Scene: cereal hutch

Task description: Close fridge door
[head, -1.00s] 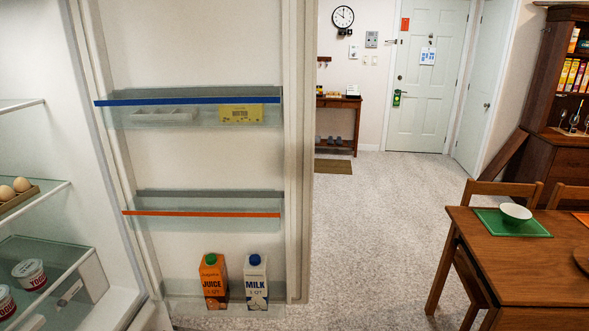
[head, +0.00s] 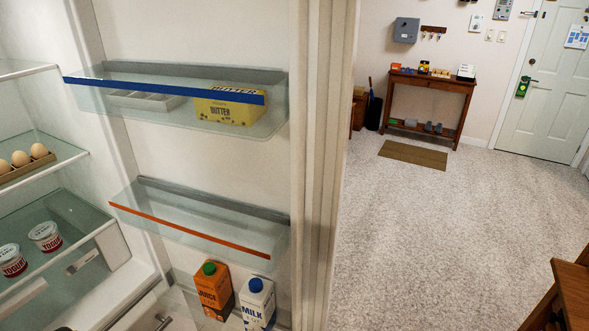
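The fridge door (head: 190,160) stands open in the middle left of the head view, its inner side facing me. Its upper shelf (head: 170,88) has a blue edge strip and holds a yellow butter box (head: 230,105). Its middle shelf (head: 190,232) has an orange strip and is empty. An orange juice carton (head: 214,290) and a white milk carton (head: 256,303) stand low on the door. The fridge interior (head: 40,100) is at the far left. Neither of my grippers is in view.
Inside the fridge are eggs (head: 20,158) and yogurt cups (head: 45,237) on glass shelves. Carpeted floor (head: 430,220) lies clear right of the door. A wooden console table (head: 430,85) and a mat (head: 413,155) are at the back. A table corner (head: 573,290) shows at lower right.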

